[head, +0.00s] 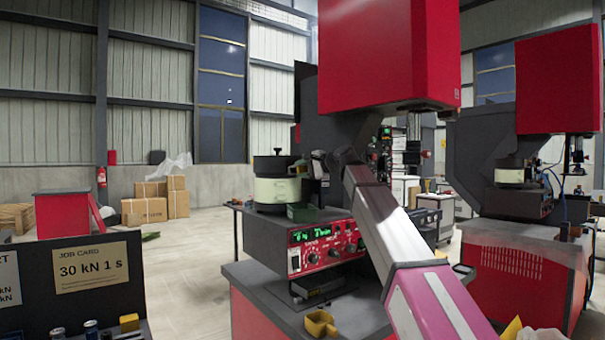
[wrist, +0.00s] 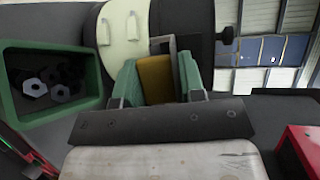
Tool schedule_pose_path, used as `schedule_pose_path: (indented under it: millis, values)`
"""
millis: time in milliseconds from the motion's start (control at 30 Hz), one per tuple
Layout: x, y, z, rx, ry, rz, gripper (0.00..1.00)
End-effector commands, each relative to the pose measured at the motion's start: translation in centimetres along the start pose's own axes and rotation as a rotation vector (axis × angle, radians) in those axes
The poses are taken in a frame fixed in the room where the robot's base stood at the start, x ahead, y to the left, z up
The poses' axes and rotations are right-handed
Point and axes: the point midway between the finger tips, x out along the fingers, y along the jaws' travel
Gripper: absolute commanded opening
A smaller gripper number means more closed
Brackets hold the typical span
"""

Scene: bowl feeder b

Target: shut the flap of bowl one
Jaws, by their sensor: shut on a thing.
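A cream bowl feeder with a dark lid (head: 277,188) stands on the near red press unit. Its cream side also shows at the top of the wrist view (wrist: 125,25). My gripper (head: 318,165) is at the right side of this bowl in the head view. In the wrist view my gripper's green fingers (wrist: 157,80) are shut on an ochre piece (wrist: 156,78), close to the bowl wall. The piece may be the flap; I cannot tell for sure. A dark grey frame lies just behind it. The fingers hide its sides. No bowl number is readable.
A green bin (wrist: 48,118) with several nuts is beside the gripper; it also shows below the bowl (head: 302,212). A control panel (head: 325,245) and a yellow scoop (head: 320,323) are lower. Another cream bowl (head: 510,175) stands on the right machine.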

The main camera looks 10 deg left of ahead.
Motion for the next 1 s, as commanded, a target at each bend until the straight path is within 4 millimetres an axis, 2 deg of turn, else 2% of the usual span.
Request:
schedule_pose_path:
  millis: [500, 1000]
  values:
    - [0.8, -1.7, -0.4, 0.173, 0.001, 0.422, 0.13]
    - [1.0, -2.0, -0.5, 0.247, 0.003, 0.599, 0.13]
